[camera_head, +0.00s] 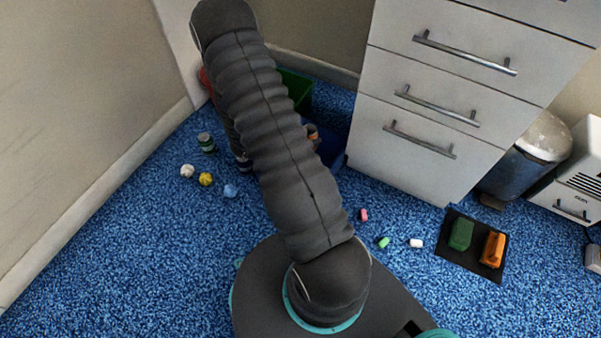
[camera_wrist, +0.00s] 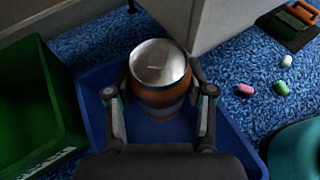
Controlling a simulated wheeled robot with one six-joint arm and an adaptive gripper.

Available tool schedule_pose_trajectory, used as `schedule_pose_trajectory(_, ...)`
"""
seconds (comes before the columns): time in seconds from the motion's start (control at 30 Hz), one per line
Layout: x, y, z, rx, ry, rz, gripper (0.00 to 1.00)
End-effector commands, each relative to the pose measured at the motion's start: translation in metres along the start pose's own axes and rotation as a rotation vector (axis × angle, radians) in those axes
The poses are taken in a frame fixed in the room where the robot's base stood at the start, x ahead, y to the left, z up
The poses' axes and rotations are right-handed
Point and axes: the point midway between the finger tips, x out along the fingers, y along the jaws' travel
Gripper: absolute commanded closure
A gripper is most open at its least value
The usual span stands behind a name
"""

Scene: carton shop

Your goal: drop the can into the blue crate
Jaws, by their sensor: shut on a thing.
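A can (camera_wrist: 160,68) with a silvery top and an orange-brown side is held between the two fingers of my gripper (camera_wrist: 160,100) in the wrist view. The blue crate (camera_wrist: 233,140) lies below and around the can in that view, so the can appears over its opening. How high the can is above the crate floor is hard to tell. In the head view my arm hides most of the blue crate (camera_head: 331,150) and my gripper, and only a small part of the can (camera_head: 313,135) shows.
A green crate (camera_wrist: 35,105) stands left of the blue one. A white drawer cabinet (camera_head: 440,95) stands close by on the right. Several small items lie on the blue carpet, including a jar (camera_head: 206,142) and a yellow ball (camera_head: 205,179). A black mat (camera_head: 470,258) holds two blocks.

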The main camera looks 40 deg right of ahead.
Motion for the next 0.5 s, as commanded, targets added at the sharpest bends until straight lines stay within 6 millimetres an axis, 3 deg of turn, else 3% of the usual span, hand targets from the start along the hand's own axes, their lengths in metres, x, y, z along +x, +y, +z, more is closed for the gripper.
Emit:
schedule_pose_trajectory(0.2,0.008,0.0,-0.02,0.0,0.0,0.001,0.63)
schedule_pose_trajectory(0.5,0.008,0.0,-0.021,0.0,0.0,0.001,0.63)
